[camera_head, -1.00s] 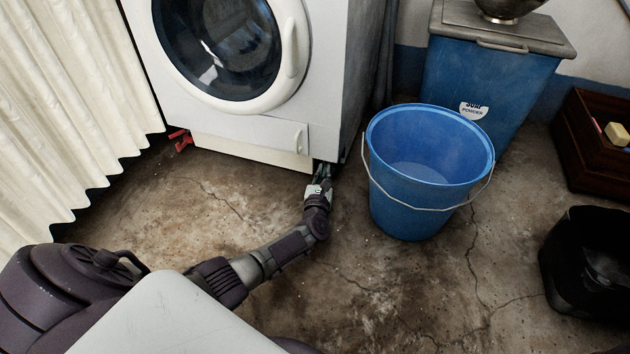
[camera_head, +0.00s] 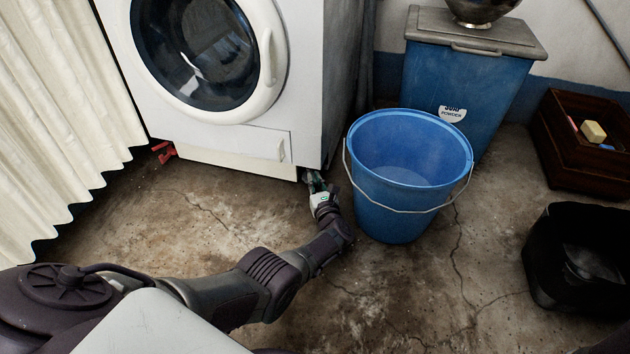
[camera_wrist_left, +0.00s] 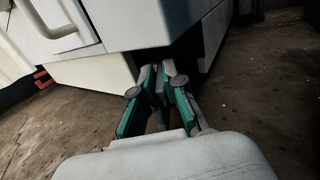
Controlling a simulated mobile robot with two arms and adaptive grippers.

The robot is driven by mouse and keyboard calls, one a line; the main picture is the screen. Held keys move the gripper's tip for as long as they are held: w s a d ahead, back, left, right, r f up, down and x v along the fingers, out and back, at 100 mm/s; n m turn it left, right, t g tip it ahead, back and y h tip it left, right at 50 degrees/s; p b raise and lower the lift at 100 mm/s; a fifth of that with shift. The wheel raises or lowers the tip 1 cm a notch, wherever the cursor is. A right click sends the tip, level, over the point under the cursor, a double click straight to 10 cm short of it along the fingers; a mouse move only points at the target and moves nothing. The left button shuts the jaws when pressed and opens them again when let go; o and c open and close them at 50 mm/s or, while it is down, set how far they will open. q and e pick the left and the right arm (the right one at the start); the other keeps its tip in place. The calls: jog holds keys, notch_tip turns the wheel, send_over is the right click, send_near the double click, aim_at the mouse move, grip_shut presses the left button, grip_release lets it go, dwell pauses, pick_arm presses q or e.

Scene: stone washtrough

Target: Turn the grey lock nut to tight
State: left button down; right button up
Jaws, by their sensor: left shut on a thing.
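My left gripper (camera_head: 312,180) is low at the front right bottom corner of the white washing machine (camera_head: 228,125), just above the floor. In the left wrist view the gripper (camera_wrist_left: 163,80) has its green-lined fingers reaching under that corner of the machine (camera_wrist_left: 100,72). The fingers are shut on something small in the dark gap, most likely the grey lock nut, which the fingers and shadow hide. I cannot tell how far the nut is turned. My right gripper is not in view.
A blue bucket (camera_head: 400,205) with a wire handle stands close right of my left forearm. A blue lidded bin (camera_head: 465,90) is behind it. A black tub (camera_head: 575,265) and a brown crate (camera_head: 575,165) are at the right. A red object (camera_head: 164,152) lies by the machine's left corner.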

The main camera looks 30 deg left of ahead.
pick_arm(q)
jog(key=shift+w+a, duration=0.1)
jog(key=shift+a, duration=0.15)
jog(key=c, duration=1.5)
grip_release()
jog(key=shift+o, duration=1.3)
jog(key=shift+w, duration=0.15)
jog(key=shift+w+d, duration=0.1)
jog(key=shift+d, duration=0.05)
